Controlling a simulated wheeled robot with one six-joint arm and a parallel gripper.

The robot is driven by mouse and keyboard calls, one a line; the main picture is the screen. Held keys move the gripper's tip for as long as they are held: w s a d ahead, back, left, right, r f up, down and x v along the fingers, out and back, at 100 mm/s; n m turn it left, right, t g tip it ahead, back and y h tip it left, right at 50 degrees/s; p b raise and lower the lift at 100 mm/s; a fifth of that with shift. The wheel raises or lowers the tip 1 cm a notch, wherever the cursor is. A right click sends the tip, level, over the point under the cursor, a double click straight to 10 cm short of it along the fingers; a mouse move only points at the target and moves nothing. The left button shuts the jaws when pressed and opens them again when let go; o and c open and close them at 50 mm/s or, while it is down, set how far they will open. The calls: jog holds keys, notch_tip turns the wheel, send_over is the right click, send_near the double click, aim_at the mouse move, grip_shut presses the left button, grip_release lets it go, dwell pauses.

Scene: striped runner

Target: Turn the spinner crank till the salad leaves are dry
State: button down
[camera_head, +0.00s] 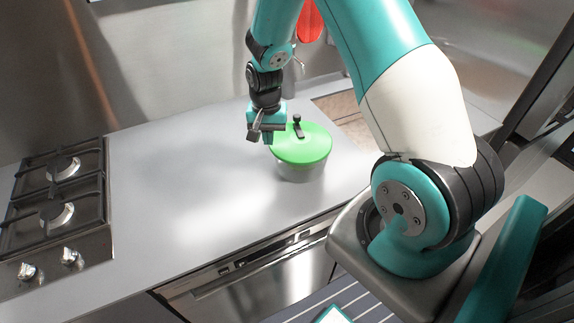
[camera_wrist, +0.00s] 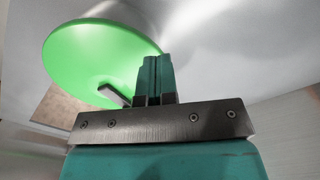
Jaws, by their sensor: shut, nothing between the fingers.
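The salad spinner (camera_head: 301,171) stands upright on the steel counter, with a green lid (camera_head: 309,147) and a pale bowl. A dark crank with a knob (camera_head: 298,127) sits on top of the lid. My gripper (camera_head: 260,138) is just left of the lid, above the counter, and apart from the crank. In the wrist view the shut, empty fingers (camera_wrist: 155,78) overlap the right edge of the green lid (camera_wrist: 85,60). Part of the crank (camera_wrist: 115,96) shows beside the fingers; the rest is hidden. The leaves are not visible inside the bowl.
A gas hob (camera_head: 62,200) with knobs is at the left end of the counter (camera_head: 170,190). A brown board (camera_head: 345,112) lies behind the spinner to the right. A red object (camera_head: 309,20) hangs at the back. The counter between hob and spinner is clear.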

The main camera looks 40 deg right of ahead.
jog(key=shift+s+a, duration=0.2)
jog(key=shift+s, duration=0.25)
jog(key=shift+r, duration=0.1)
notch_tip(320, 180, up, 8)
jog(key=p, duration=0.6)
dwell(0.3)
jog(key=s+a+r+n+y+b, duration=0.1)
jog(key=s+a+r+n+b, duration=0.3)
jog(key=a, duration=0.4)
jog(key=s+a+r+n+y+b, duration=0.1)
jog(key=s+a+r+n+b, duration=0.1)
jog(key=s+a+n+b, duration=0.45)
jog(key=s+a+r+n+y+b, duration=0.2)
jog(key=s+a+n, duration=0.4)
jog(key=s, duration=0.5)
jog(key=shift+s+a+b, duration=0.35)
jog(key=shift+a+b, duration=0.5)
jog(key=shift+a, duration=0.15)
